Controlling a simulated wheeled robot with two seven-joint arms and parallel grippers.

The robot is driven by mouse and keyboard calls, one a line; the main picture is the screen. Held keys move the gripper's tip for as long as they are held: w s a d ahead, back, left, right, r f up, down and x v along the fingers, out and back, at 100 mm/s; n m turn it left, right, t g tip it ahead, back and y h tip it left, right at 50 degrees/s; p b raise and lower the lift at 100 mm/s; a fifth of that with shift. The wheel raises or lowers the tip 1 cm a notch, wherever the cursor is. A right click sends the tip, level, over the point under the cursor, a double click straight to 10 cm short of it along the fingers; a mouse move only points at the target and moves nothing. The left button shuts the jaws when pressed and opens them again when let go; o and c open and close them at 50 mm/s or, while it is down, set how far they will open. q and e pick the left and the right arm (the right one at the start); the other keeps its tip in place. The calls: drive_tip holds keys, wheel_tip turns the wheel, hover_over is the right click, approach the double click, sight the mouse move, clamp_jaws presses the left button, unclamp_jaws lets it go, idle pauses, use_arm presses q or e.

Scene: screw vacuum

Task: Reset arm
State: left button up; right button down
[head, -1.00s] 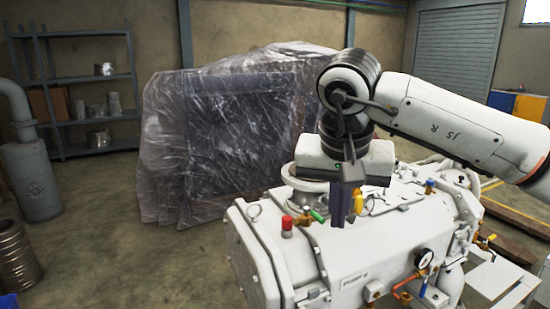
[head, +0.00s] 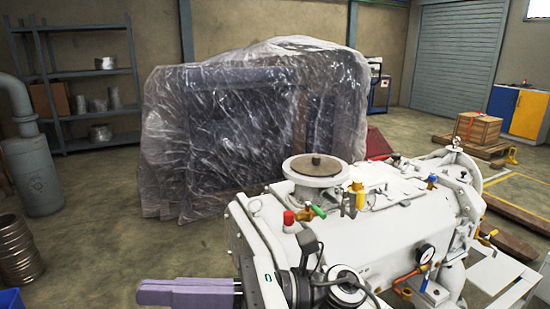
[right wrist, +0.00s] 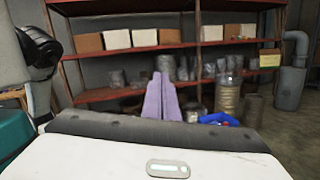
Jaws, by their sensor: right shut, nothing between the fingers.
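My right gripper (head: 186,292) is low in the head view, in front of the white vacuum pump (head: 350,245). Its purple fingers point left, lie together and hold nothing. In the right wrist view the same fingers (right wrist: 161,98) stand closed, with shelving beyond. The pump has a round flange (head: 315,168) on top, a red-capped valve (head: 289,217), a green-handled valve (head: 318,211), a yellow-handled valve (head: 356,187) and a gauge (head: 425,254). My right arm hides part of the pump's near side. My left gripper is not in view.
A plastic-wrapped machine (head: 250,130) stands behind the pump. A grey shelf (head: 90,90) and a grey pipe cylinder (head: 32,175) are at left. A boxed pallet (head: 475,140) is at right. In the right wrist view, a red shelf (right wrist: 110,94) holds boxes and cans. Open floor lies left of the pump.

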drive_tip(key=w+d+f+m+t, duration=0.35)
drive_tip(key=m+t, duration=0.45)
drive_tip(key=m, duration=0.3)
drive_tip(key=w+d+f+m+t, duration=0.2)
drive_tip(key=w+d+m+t, duration=0.3)
drive_tip(key=m+t, duration=0.45)
drive_tip(key=d+f+m+t+h, duration=0.1)
drive_tip(key=d+f+m+h, duration=0.45)
drive_tip(key=f+m, duration=0.3)
drive_tip(key=d+f+m+t+h, duration=0.2)
drive_tip(key=d+f+m+h, duration=0.4)
drive_tip(key=m, duration=0.4)
drive_tip(key=s+d+f+m+g+h, duration=0.2)
drive_tip(key=s+d+f+m+g, duration=0.2)
drive_tip(key=s+f, duration=0.5)
drive_tip(key=s+d+f+m+g+h, duration=0.3)
drive_tip(key=s+d+f+m, duration=0.3)
drive_tip(key=f, duration=0.9)
drive_tip(key=s+m+g, duration=0.1)
drive_tip(key=s+m, duration=0.1)
drive_tip(key=s, duration=0.2)
drive_tip(key=shift+d+f+g+h, duration=0.25)
drive_tip(key=shift+g+h, duration=0.1)
